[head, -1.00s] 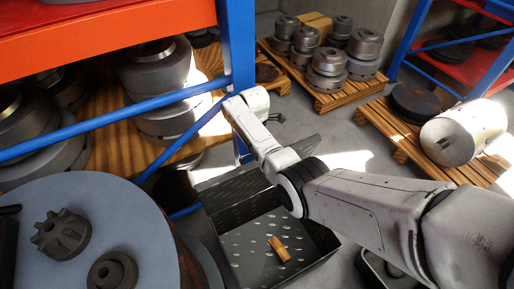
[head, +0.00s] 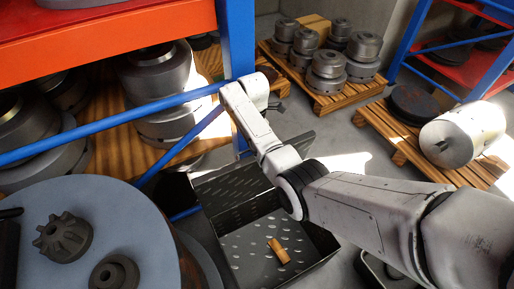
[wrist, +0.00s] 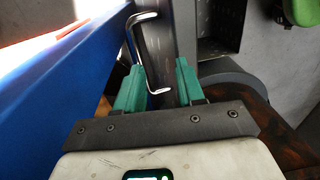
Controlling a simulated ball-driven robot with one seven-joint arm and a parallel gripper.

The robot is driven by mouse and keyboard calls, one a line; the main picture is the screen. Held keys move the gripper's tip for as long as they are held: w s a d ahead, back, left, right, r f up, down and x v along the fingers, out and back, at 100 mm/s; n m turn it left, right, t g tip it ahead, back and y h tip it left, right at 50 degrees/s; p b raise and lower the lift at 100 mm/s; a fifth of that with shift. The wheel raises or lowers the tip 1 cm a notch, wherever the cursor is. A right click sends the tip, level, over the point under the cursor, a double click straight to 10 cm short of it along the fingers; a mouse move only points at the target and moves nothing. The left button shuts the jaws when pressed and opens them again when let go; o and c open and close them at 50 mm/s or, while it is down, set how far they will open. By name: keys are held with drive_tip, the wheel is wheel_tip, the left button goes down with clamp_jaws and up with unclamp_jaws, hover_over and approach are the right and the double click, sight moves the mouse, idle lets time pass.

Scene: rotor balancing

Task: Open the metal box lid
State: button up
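The dark grey metal box (head: 318,243) stands on the floor in the head view, open at the top. Its perforated lid (head: 228,184) is raised and tilted at the box's back left side.
A blue rack post (head: 236,45) stands close to my gripper. A round grey table (head: 120,215) with gear parts is at the left front. Pallets with metal rotors (head: 327,70) stand at the back. Some floor is clear to the right of the box.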

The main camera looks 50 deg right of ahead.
drive_tip(key=shift+w+d+r, duration=0.1)
drive_tip(key=shift+w+r, duration=0.05)
drive_tip(key=shift+r, duration=2.05)
drive_tip(key=a+f+m, duration=0.1)
drive_tip(key=s+a+f, duration=0.1)
drive_tip(key=a, duration=0.1)
drive_tip(key=s+a+f+m+t, duration=0.1)
drive_tip(key=a, duration=0.1)
drive_tip(key=shift+s+a+m, duration=0.15)
drive_tip(key=shift+m, duration=0.15)
drive_tip(key=s+a+r+m+t, duration=0.25)
drive_tip(key=s+a+m, duration=0.25)
drive_tip(key=s+a, duration=0.3)
drive_tip(key=s+a+r+m+t, duration=0.25)
drive_tip(key=s+a+m, duration=0.4)
drive_tip(key=s, duration=0.35)
drive_tip(key=s+d+f+g, duration=0.1)
drive_tip(key=s+f+g, duration=0.3)
drive_tip(key=s, duration=0.6)
wheel_tip(320, 180, down, 2)
drive_tip(key=shift+h, duration=0.3)
